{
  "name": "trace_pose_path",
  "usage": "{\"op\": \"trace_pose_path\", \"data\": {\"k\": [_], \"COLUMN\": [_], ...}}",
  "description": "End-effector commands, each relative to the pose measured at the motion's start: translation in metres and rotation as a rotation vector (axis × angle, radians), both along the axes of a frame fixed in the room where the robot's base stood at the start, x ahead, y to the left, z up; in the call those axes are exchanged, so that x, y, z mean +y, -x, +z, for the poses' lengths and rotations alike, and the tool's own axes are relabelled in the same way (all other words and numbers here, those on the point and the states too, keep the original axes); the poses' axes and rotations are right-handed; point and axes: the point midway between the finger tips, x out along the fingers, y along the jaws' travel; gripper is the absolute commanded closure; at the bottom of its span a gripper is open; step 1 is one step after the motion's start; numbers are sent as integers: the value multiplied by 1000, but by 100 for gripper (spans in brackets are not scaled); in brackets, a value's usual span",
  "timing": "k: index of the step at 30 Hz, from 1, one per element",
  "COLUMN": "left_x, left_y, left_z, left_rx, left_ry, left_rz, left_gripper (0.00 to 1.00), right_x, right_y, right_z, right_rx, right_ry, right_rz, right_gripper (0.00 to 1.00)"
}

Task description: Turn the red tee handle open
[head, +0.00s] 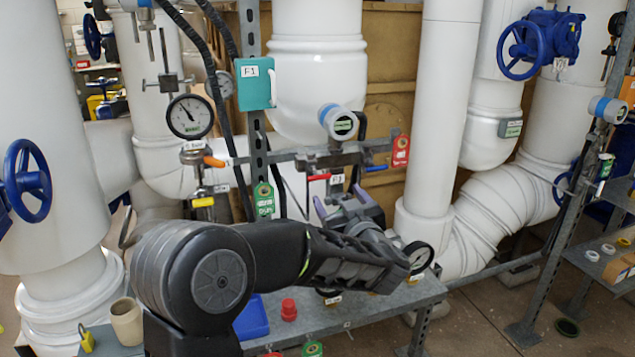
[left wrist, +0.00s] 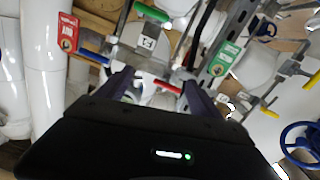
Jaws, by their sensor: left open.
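The red tee handle (head: 319,177) is a short red bar on the pipework behind the shelf, beside a white label (head: 337,179). In the left wrist view the red handle (left wrist: 167,86) lies across the gap between my fingers, seemingly beyond their tips. My left gripper (head: 341,201) is open, just below and in front of the handle in the head view. Its two fingers also show in the left wrist view (left wrist: 159,88), apart with nothing held. I cannot tell whether they touch the handle. My arm hides part of the valve area. My right gripper is not in view.
A red tag (head: 400,151) and a green tag (head: 264,199) hang on either side of the handle. A gauge (head: 190,116) and an orange handle (head: 214,161) stand to the left. Below, the grey shelf (head: 385,307) carries a red knob (head: 289,309).

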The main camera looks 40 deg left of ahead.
Motion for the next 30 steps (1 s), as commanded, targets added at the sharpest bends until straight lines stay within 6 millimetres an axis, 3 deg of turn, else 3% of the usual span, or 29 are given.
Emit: {"op": "trace_pose_path", "data": {"k": [3, 14, 20, 30], "left_x": [15, 17, 29, 71], "left_y": [14, 15, 6, -23], "left_z": [23, 25, 25, 25], "left_rx": [-32, -33, -33, -31], "left_ry": [-1, -1, -1, -1], "left_rz": [72, 80, 80, 80], "left_gripper": [24, 24, 24, 24], "right_x": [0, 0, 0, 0], "right_y": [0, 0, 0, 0], "right_z": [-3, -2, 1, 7], "right_rx": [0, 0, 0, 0], "right_ry": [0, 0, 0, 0], "right_rz": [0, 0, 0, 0], "right_gripper": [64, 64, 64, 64]}}
